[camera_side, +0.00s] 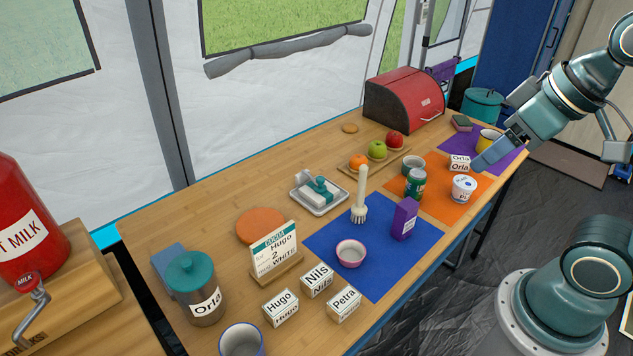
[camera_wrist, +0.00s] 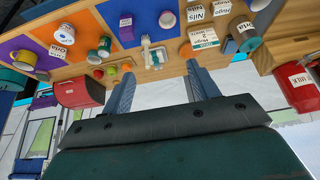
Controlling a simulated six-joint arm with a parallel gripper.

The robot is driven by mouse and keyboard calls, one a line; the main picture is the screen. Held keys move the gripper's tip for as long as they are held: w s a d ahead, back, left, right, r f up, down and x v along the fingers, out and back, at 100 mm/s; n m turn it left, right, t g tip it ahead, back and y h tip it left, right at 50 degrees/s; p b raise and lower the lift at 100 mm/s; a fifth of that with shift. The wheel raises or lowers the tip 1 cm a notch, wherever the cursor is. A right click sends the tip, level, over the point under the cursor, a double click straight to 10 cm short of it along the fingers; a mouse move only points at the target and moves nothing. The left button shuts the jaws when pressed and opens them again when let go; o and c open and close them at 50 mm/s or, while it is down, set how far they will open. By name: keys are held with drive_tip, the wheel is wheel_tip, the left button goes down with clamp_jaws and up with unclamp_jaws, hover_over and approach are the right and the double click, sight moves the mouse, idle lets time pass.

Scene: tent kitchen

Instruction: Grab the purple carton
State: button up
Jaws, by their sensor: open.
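The purple carton (camera_side: 404,219) stands upright on the blue mat (camera_side: 326,236) in the side view, near the mat's right edge. In the wrist view the purple carton (camera_wrist: 126,27) shows at the top, beyond my fingers. My gripper (camera_side: 484,163) is at the right end of the table in the side view, well away from the carton. In the wrist view my gripper (camera_wrist: 162,75) has its two fingers spread, with no object held between them.
A green can (camera_side: 415,184) and a white tub (camera_side: 463,188) stand on the orange mat near the carton. A brush (camera_side: 360,195) stands on the blue mat, with a pink bowl (camera_side: 351,253) in front. A red bread box (camera_side: 404,98) is at the back.

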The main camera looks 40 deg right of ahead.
drive_tip(key=m+g, duration=0.6)
drive_tip(key=m, duration=1.3)
hover_over(408, 204)
wheel_tip(408, 204, down, 22)
drive_tip(key=shift+r, duration=0.1)
drive_tip(key=shift+f, duration=4.3)
drive_tip(key=shift+f, duration=0.1)
